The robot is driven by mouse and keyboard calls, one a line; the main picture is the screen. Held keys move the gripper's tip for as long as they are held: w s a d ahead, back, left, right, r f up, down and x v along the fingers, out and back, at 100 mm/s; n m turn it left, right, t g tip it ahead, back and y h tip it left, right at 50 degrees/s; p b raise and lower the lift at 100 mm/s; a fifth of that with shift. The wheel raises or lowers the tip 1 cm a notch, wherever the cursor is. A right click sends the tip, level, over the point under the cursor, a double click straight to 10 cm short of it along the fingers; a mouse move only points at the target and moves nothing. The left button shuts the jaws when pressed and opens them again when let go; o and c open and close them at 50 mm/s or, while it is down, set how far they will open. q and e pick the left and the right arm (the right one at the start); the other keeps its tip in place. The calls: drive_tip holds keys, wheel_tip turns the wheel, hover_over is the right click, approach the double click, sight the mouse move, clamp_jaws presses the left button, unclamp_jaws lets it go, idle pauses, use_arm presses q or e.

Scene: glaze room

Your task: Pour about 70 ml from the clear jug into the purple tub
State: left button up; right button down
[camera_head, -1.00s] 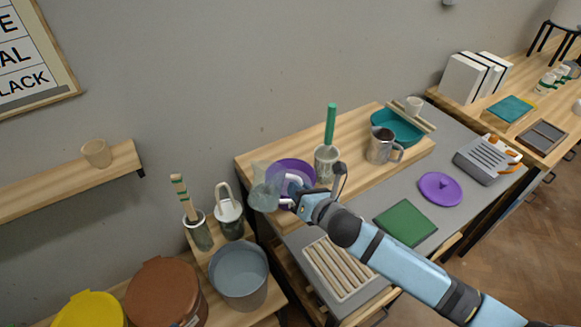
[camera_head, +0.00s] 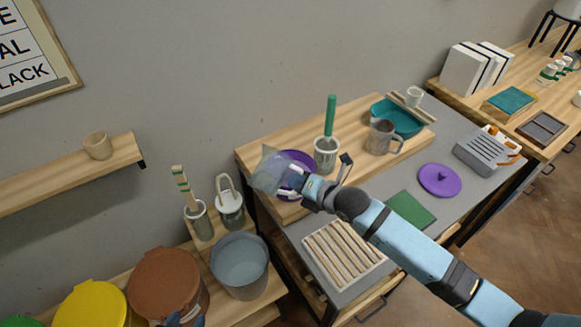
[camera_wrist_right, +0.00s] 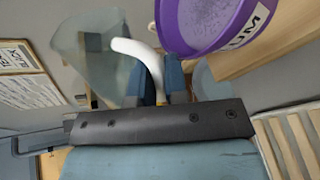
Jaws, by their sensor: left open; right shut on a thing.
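My right gripper (camera_head: 302,190) is shut on the pale handle of the clear jug (camera_head: 268,172). The jug is held up at the left end of the wooden board, partly in front of the purple tub (camera_head: 304,157). It looks tilted; its liquid level cannot be made out. In the right wrist view the jug (camera_wrist_right: 95,62) is left of the purple tub (camera_wrist_right: 185,35), with its handle (camera_wrist_right: 138,52) between the fingers. No stream shows. Only a dark blue tip of my left gripper (camera_head: 198,321) shows at the bottom edge.
A grey bucket (camera_head: 240,268) stands lower left. A slatted rack (camera_head: 343,252) and green mat (camera_head: 410,208) lie in front.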

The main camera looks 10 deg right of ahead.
drive_tip(key=shift+s+a+r+m+g, duration=0.15)
drive_tip(key=shift+r+m+g, duration=0.2)
drive_tip(key=shift+m, duration=0.35)
idle(0.3)
drive_tip(key=shift+w+d+f+g+y, duration=0.2)
drive_tip(key=shift+f+g+y, duration=0.05)
drive_tip(key=shift+y, duration=0.15)
drive_tip(key=shift+s, duration=0.1)
drive_tip(key=shift+f, duration=0.1)
idle(0.3)
drive_tip(key=shift+w+d+f+m+b, duration=0.2)
drive_tip(key=shift+w+d+m+b, duration=0.1)
drive_tip(key=shift+m+b, duration=0.2)
idle(0.3)
drive_tip(key=shift+s+a+r+g+y, duration=0.1)
drive_tip(key=shift+s+r+g+y, duration=0.05)
drive_tip(key=shift+g+y, duration=0.15)
idle(0.4)
